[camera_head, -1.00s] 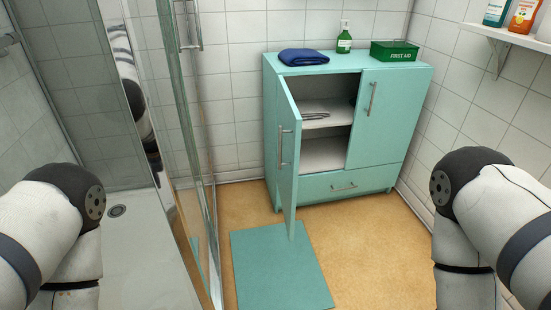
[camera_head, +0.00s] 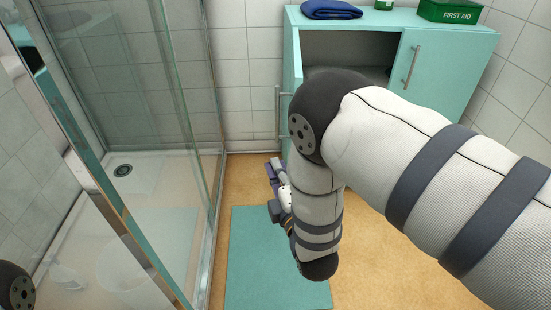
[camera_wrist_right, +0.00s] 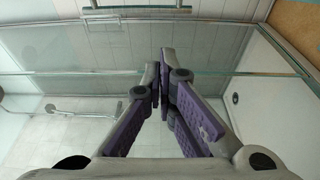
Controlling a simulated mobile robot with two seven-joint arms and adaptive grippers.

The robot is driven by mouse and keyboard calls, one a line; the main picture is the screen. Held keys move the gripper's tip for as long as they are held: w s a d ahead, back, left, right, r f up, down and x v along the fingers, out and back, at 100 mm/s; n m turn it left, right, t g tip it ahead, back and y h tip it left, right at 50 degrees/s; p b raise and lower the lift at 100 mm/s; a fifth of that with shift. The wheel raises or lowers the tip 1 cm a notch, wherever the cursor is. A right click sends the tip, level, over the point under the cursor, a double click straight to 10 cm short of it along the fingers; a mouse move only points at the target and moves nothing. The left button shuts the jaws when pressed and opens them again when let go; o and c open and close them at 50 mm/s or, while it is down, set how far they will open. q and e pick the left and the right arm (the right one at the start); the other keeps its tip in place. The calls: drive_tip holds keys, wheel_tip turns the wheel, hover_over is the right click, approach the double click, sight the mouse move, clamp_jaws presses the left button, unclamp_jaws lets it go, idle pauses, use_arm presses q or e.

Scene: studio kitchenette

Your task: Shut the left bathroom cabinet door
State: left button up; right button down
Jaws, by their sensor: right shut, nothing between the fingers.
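The teal bathroom cabinet (camera_head: 455,58) stands against the back wall. Its left door (camera_head: 292,62) is swung open toward me and shows nearly edge-on, with its bar handle (camera_head: 279,112) on the left. My right arm hides the door's lower part and much of the dark opening. My right gripper (camera_head: 271,172) is below the handle, in front of the door's left side; I cannot tell whether it touches the door. In the wrist view its purple-padded fingers (camera_wrist_right: 160,88) are shut and empty. The cabinet's right door is closed. My left gripper is out of view.
The glass shower enclosure (camera_head: 150,130) stands close on the left and fills most of the wrist view. A teal mat (camera_head: 245,265) lies on the tan floor below my right gripper. A blue towel (camera_head: 331,10) and a green first aid box (camera_head: 452,11) sit on the cabinet top.

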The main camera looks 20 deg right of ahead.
drive_tip(key=w+d, duration=0.4)
drive_tip(key=w, duration=0.3)
drive_tip(key=shift+s+d, duration=0.1)
